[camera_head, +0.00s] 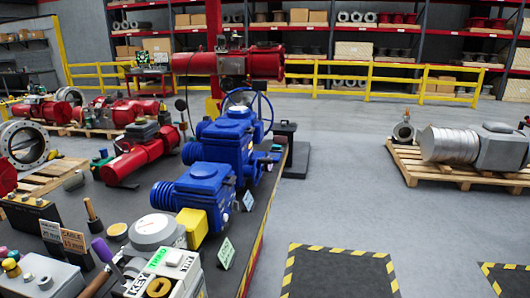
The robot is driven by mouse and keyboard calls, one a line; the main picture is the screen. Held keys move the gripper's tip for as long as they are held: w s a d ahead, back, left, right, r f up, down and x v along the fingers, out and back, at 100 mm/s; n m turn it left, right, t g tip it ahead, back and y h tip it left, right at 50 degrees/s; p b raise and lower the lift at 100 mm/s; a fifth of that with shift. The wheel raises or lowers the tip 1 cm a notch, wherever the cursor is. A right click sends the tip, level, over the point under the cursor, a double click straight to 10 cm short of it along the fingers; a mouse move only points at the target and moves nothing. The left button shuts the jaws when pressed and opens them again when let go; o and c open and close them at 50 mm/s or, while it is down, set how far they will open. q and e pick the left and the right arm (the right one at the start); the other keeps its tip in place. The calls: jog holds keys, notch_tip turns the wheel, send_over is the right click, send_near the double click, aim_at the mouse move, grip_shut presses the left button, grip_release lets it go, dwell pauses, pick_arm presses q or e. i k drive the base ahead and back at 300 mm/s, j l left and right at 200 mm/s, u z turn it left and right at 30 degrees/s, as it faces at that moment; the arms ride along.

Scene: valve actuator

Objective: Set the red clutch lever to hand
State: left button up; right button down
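A large blue valve actuator (228,140) stands on the dark bench, with a blue spoked handwheel (262,100) at its back. A smaller blue unit (196,192) with a ribbed end sits nearer, beside a yellow block (192,228). I cannot pick out a red clutch lever on either blue unit, so its position cannot be told. Neither of my grippers shows in the head view.
The dark bench (262,205) carries a grey control box (40,278), tags and small tools at the front left. Red actuators (138,155) lie behind. Open grey floor (340,200) is to the right, with a pallet (425,168) beyond.

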aim_at(218, 104)
jog(key=i+l+u, duration=0.3)
jog(key=l, duration=0.3)
jog(key=i+l+u, duration=0.15)
jog(key=i+l, duration=0.15)
jog(key=i+l+u, duration=0.15)
jog(key=l, duration=0.2)
jog(key=i+l+u, duration=0.15)
jog(key=l, duration=0.2)
jog(key=i+l+u, duration=0.2)
jog(key=l, duration=0.2)
jog(key=l+u, duration=0.15)
jog(key=l, duration=0.2)
jog(key=i+l+u, duration=0.15)
jog(key=l, duration=0.45)
jog(key=i+l+u, duration=0.15)
jog(key=l, duration=0.5)
jog(key=i+l+u, duration=0.15)
jog(key=l, duration=0.5)
jog(key=l+u, duration=0.15)
jog(key=l, duration=0.55)
jog(key=i+l+u, duration=0.1)
jog(key=l, duration=0.5)
jog(key=i+l+u, duration=0.1)
jog(key=l, duration=1.05)
jog(key=i+u, duration=0.05)
